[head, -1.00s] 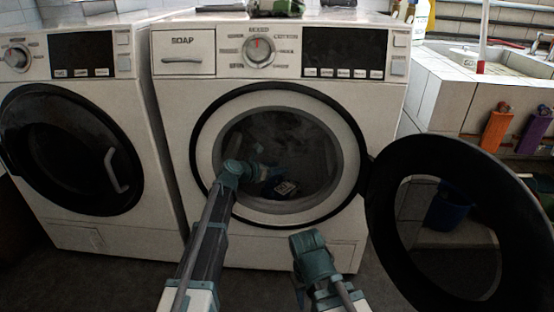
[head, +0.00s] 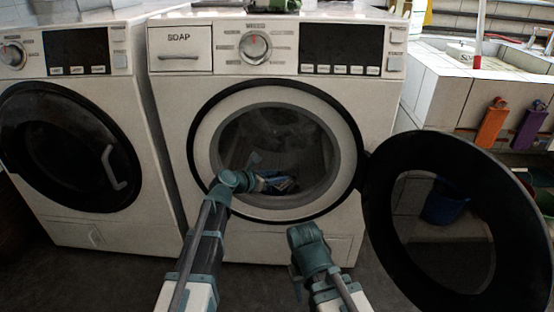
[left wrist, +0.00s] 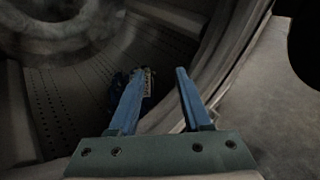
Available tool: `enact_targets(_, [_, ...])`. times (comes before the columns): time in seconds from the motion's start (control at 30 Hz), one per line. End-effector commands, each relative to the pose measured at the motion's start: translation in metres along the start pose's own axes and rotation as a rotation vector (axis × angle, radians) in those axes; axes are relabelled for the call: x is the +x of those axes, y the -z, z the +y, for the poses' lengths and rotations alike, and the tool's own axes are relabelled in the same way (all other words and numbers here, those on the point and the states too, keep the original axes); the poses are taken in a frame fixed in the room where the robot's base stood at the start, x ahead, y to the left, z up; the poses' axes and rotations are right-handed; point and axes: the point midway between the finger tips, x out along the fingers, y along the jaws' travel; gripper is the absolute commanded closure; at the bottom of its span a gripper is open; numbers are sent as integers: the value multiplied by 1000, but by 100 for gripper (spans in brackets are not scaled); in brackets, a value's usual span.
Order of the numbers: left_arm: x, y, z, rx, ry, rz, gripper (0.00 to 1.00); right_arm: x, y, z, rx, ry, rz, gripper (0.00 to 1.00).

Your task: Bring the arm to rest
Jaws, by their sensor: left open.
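My left arm (head: 205,245) reaches into the open drum of the right washing machine (head: 165,120). My left gripper (head: 268,182) is just inside the drum opening, low down. In the left wrist view the left gripper (left wrist: 160,74) shows its two blue fingers apart, with nothing held between them. A small dark blue and pale item (left wrist: 148,82) lies in the drum beyond the left finger; its shape is partly hidden. My right arm (head: 308,250) is low in front of the machine; its jaws do not show.
The round black door (head: 385,225) hangs open at the right. A second washer with a shut door (head: 70,150) stands at the left. A tiled sink block (head: 450,90) with an orange (head: 491,122) and a purple item (head: 530,124) is at the right.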

Motion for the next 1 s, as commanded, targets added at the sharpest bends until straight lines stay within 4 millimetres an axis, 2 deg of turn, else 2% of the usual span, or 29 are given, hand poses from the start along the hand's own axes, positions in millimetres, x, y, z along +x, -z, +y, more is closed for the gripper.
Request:
enact_targets(0.13, [-12, 4, -46, 290, 93, 100, 52, -22, -1, 2, -2, 0, 0, 50])
enact_targets(0.27, [-36, 24, -104, 749, 272, 237, 52, -46, -3, 5, -4, -1, -1, 50])
enact_targets(0.4, [-75, 50, -153, 1243, 532, 351, 52, -71, -4, 7, -7, -1, -2, 50])
enact_targets(0.5, [-110, 67, -176, 1564, 750, 403, 52, -88, -5, 9, -9, -2, -3, 50])
enact_targets(0.7, [-175, 88, -199, 2012, 1182, 428, 52, -113, -6, 12, -11, -2, -4, 50])
enact_targets(0.83, [-214, 92, -204, 2193, 1442, 407, 52, -126, -7, 13, -13, -2, -4, 50])
enact_targets(0.93, [-242, 92, -206, 2296, 1644, 375, 52, -136, -8, 14, -14, -3, -4, 50])
enact_targets(0.97, [-249, 88, -206, 2313, 1686, 367, 52, -142, -8, 15, -14, -3, -4, 50])
enact_targets(1.0, [-250, 75, -204, 2306, 1670, 370, 52, -154, -9, 16, -13, -2, -4, 50])
